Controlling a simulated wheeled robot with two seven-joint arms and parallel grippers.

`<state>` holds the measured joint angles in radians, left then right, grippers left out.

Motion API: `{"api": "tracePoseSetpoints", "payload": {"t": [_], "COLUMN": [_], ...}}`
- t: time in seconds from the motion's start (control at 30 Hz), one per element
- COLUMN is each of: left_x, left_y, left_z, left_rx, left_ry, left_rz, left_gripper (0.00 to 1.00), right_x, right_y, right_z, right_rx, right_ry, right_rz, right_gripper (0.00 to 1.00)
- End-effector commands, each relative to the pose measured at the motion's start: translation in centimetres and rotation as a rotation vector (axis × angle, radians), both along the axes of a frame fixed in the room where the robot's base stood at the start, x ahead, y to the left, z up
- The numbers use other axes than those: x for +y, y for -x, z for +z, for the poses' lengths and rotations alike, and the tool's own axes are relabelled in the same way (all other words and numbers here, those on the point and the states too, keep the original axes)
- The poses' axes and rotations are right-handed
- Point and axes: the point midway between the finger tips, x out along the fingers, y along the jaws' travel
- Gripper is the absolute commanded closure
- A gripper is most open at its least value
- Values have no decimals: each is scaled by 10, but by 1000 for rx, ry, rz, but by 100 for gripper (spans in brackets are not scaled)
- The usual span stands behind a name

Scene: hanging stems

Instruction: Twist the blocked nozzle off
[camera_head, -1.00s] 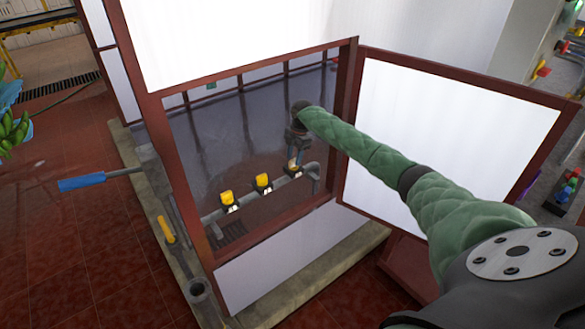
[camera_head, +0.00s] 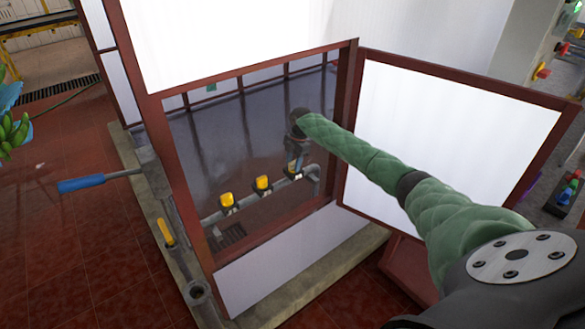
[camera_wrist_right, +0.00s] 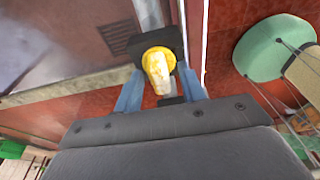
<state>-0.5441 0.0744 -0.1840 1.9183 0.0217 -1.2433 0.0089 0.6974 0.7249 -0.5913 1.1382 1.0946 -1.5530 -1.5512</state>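Two yellow nozzles, the left one (camera_head: 227,200) and the middle one (camera_head: 263,184), stand on dark fittings along a grey pipe (camera_head: 214,216) inside the red-framed opening. My right gripper (camera_head: 294,170) reaches through the opening, pointing down at the pipe's right end. In the head view it hides the nozzle there. In the right wrist view, a yellow nozzle (camera_wrist_right: 158,70) with a paler front lies between the blue-grey fingers of this gripper (camera_wrist_right: 160,90). Whether the fingers touch or grip it is unclear. Which nozzle is blocked cannot be told. My left gripper is out of view.
A red-brown frame post (camera_head: 347,110) and an open white panel (camera_head: 450,140) flank my right arm. A low curb (camera_head: 190,265) runs along the front left, with a blue-handled lever (camera_head: 82,183) and a yellow handle (camera_head: 166,232). The tiled floor at left is mostly clear.

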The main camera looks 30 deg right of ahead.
Motion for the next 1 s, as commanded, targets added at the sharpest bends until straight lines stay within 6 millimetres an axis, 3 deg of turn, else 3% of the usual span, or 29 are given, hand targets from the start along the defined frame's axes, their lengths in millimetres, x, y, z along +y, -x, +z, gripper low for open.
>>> {"api": "tracePoseSetpoints", "payload": {"t": [0.2, 0.4, 1.0], "left_x": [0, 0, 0], "left_y": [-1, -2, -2], "left_z": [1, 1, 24], "left_rx": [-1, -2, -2], "left_ry": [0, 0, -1], "left_rz": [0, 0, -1], "left_gripper": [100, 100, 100], "right_x": [0, 0, 1], "right_y": [0, 0, 0], "right_z": [0, 0, 2], "right_rx": [0, 0, 1], "right_ry": [0, 0, 0], "right_rz": [0, 0, -176], "right_gripper": [60, 99, 100]}}
